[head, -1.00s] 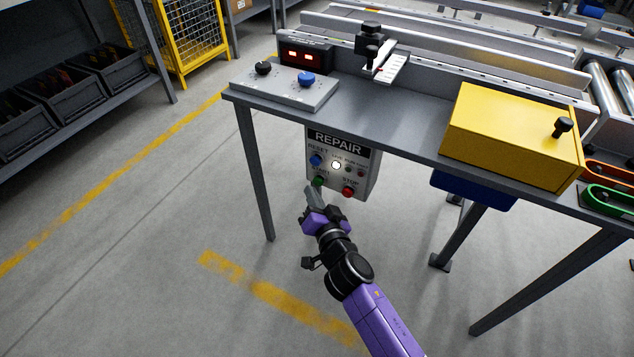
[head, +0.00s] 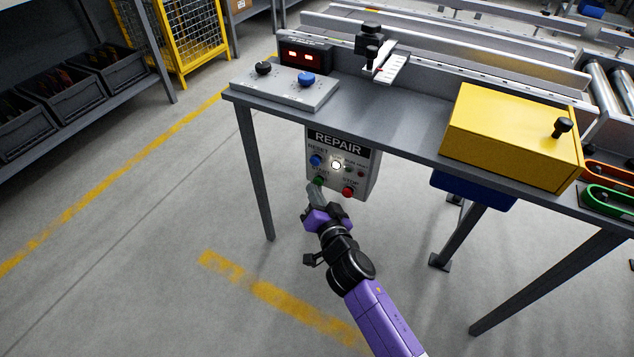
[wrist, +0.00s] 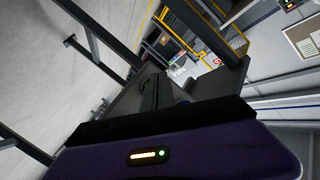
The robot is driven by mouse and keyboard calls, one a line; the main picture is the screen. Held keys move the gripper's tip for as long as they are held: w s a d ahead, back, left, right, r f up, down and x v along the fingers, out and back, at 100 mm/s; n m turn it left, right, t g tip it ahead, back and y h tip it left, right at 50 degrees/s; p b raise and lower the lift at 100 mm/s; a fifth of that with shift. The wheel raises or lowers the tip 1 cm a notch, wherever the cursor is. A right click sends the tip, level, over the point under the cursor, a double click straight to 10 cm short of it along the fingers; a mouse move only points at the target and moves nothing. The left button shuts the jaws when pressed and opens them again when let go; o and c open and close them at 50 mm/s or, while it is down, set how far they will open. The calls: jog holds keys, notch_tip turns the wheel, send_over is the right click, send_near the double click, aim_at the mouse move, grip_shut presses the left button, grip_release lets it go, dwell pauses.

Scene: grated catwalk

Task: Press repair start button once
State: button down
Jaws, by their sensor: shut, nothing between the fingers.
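The grey REPAIR panel (head: 328,190) hangs below the front edge of the workbench. The green start button (head: 319,181) is at its lower left, partly hidden by my gripper. A blue reset button (head: 316,160) is above it and a red stop button (head: 348,192) is to the right. A round white lamp (head: 336,165) on the panel is lit. My gripper (head: 314,190) is shut and empty, its tips just below and in front of the green button; whether they touch it cannot be told. In the wrist view the dark fingers (wrist: 150,92) point ahead; the button cannot be made out.
On the grey workbench (head: 400,125) are a control box with a black and a blue knob (head: 306,80), a red display (head: 304,56) and a yellow box (head: 512,135). Bench legs (head: 254,175) stand left and right of the panel.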

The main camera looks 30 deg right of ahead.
jog(key=shift+w+d+p, duration=0.4)
jog(key=shift+w+d, duration=0.05)
jog(key=shift+d, duration=0.25)
dwell(1.1)
jog(key=shift+s+a+b, duration=0.7)
jog(key=shift+a+b, duration=0.35)
jog(key=s+a+b, duration=0.1)
jog(key=a+b, duration=0.1)
jog(key=s+a+b, duration=0.2)
dwell(0.3)
